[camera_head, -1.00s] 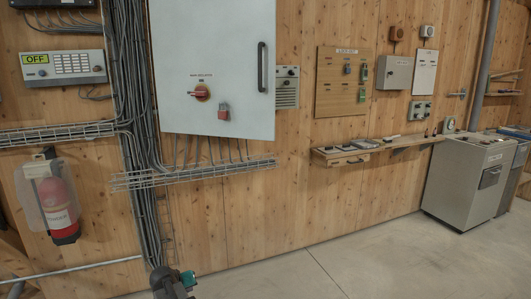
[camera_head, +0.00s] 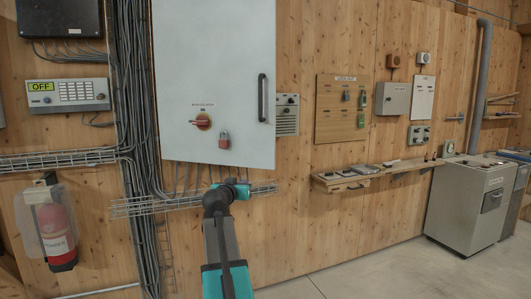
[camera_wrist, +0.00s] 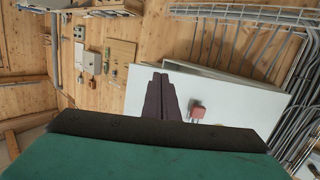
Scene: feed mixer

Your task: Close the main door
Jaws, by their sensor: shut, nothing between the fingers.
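The main door is taken to be the pale grey cabinet door (camera_head: 225,75) on the wooden wall. It has a dark vertical handle (camera_head: 263,98) on its right side, a red rotary switch (camera_head: 202,122) and a red padlock (camera_head: 223,140). In the wrist view the door (camera_wrist: 240,108) lies behind my fingers, with the padlock (camera_wrist: 198,110) beside them. A grey wedge shows along its lower edge, as if it stands slightly ajar. My gripper (camera_wrist: 160,78) is shut and empty; contact with the door cannot be told. In the head view my arm's end is below the door, its fingers indistinct.
A wire cable tray (camera_head: 150,205) and cables run under the cabinet. A fire extinguisher (camera_head: 55,230) hangs at left. A shelf (camera_head: 350,180) juts from the wall at right, with a grey machine (camera_head: 470,205) beyond. The floor (camera_head: 370,270) at right is clear.

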